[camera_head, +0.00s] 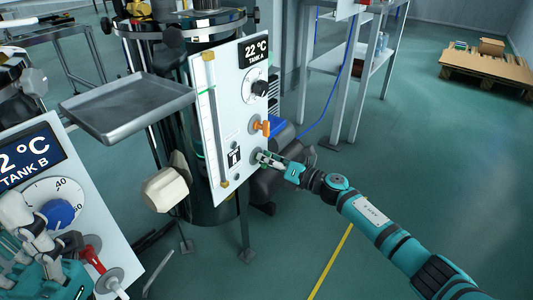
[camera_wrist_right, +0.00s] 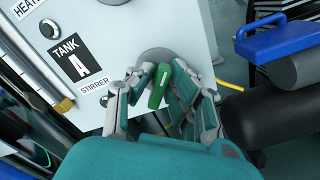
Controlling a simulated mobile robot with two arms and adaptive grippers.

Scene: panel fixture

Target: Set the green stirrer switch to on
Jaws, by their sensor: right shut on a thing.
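The green stirrer switch (camera_wrist_right: 157,88) sits on a round grey base on the Tank A panel (camera_wrist_right: 100,25), beside the STIRRER label (camera_wrist_right: 95,86). In the right wrist view its green handle is tilted, with its top leaning right. My right gripper (camera_wrist_right: 160,93) has its fingers on both sides of the handle and is shut on it. In the head view my right gripper (camera_head: 263,158) is at the lower right of the Tank A panel (camera_head: 213,132) and mostly hides the switch. My left gripper (camera_head: 35,232) is in front of the Tank B panel, its fingertips unclear.
An orange valve handle (camera_head: 261,127) and a black dial (camera_head: 259,88) are above the switch on the same panel. A grey tray (camera_head: 128,106) stands left of it. The Tank B panel (camera_head: 95,215) has a blue dial (camera_head: 58,213) and a red handle (camera_head: 92,259).

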